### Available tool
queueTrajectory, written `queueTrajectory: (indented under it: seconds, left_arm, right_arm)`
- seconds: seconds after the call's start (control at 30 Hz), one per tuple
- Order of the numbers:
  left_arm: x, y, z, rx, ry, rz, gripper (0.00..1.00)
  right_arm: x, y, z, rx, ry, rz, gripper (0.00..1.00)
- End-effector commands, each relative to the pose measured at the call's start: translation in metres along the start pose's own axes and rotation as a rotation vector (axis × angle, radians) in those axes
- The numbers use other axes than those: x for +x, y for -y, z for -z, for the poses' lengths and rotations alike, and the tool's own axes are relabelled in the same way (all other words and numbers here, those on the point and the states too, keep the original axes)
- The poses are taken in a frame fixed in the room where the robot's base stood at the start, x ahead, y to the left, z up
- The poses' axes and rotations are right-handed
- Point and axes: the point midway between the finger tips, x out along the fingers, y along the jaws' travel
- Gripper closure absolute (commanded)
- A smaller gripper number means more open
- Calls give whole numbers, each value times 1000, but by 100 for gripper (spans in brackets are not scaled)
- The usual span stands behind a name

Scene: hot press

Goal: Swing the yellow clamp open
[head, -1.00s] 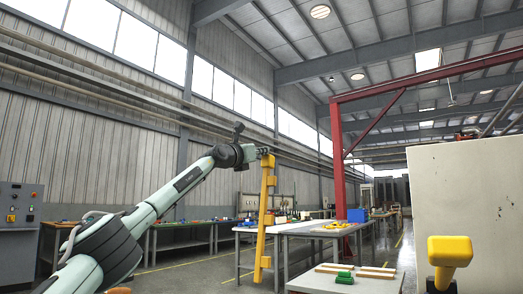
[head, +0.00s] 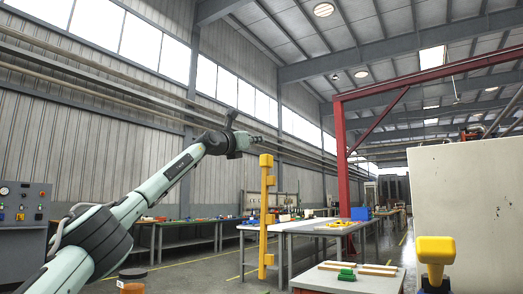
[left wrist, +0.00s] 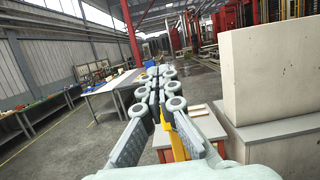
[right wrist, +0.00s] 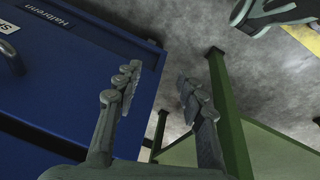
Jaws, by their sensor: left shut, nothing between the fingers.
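A tall upright yellow bar with block-like brackets (head: 264,225) stands left of centre in the head view; I take it to be the yellow clamp. A yellow part (left wrist: 179,144) also shows beneath the fingers in the left wrist view, partly hidden by them. My left gripper (head: 257,140) is shut and empty, just above and left of the bar's top, seemingly apart from it. Its closed fingers (left wrist: 156,95) show in the left wrist view. My right gripper (right wrist: 155,88) is open and empty in the right wrist view, its fingers well apart.
A yellow block on a dark stem (head: 435,255) stands at lower right before a large pale panel (head: 470,200). A low table (head: 345,282) holds green and wooden pieces. A blue cabinet (right wrist: 70,75) and green frame (right wrist: 232,120) lie near my right gripper.

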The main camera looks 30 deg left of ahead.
Motion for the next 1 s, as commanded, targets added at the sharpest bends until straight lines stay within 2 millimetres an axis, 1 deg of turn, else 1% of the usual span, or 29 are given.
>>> queueTrajectory:
  seconds: [0.1,0.2,0.33,0.53,1.0]
  left_arm:
    - [-11,-1,-24,0,1,-2,100]
    - [-18,-1,-42,-1,2,-3,100]
    - [-23,-1,-57,-1,2,-2,100]
    - [-26,-1,-65,-1,2,-2,100]
    - [-26,-1,-65,-2,3,-2,100]
  right_arm:
    - [-5,-1,0,-2,1,-4,60]
    - [-8,-2,2,-2,0,-6,60]
    - [-9,-2,2,-2,1,-6,60]
    - [-10,-2,2,-2,0,-6,60]
    - [-10,-1,2,-2,1,-5,60]
